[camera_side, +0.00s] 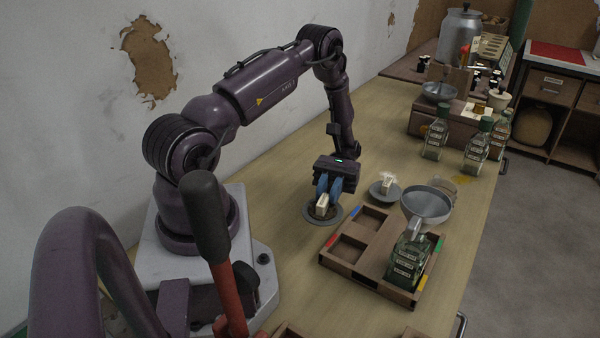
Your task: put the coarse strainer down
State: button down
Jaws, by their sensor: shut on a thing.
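My gripper (328,188) points down with its blue fingers shut on a small cream-coloured block (322,207), which I take to be the coarse strainer's grip. The block is over a round dark grey saucer (308,215) on the table. I cannot tell whether it touches the saucer; the fingers hide part of it, and any mesh is too small to make out. A second grey saucer (375,193), to the right, bears a similar pale piece (388,184) with a white tuft on top.
A wooden tray (345,268) with compartments and coloured tabs stands right of the gripper. In it is a green glass demijohn (407,262) with a grey funnel (427,203) on top. Several green bottles (477,150) and a wooden box (425,121) stand further back. Bare table lies behind the saucers.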

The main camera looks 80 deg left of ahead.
jog(key=w+n+t+h, duration=0.3)
jog(key=w+n+t, duration=0.4)
jog(key=w+t, duration=0.25)
jog(key=w+a+r+n+t+y, duration=0.9)
jog(key=w+a+n+t+y, duration=0.2)
jog(key=t, duration=0.5)
jog(key=w+a+n, duration=0.1)
jog(key=w+a, duration=0.1)
jog(key=a, duration=0.1)
jog(key=shift+w+r+n+y, duration=0.2)
jog(key=shift+n+y, duration=0.1)
jog(key=shift+n, duration=0.1)
jog(key=shift+s, duration=0.15)
jog(key=shift+s+f, duration=0.1)
jog(key=shift+f, duration=7.15)
jog(key=shift+f, duration=0.2)
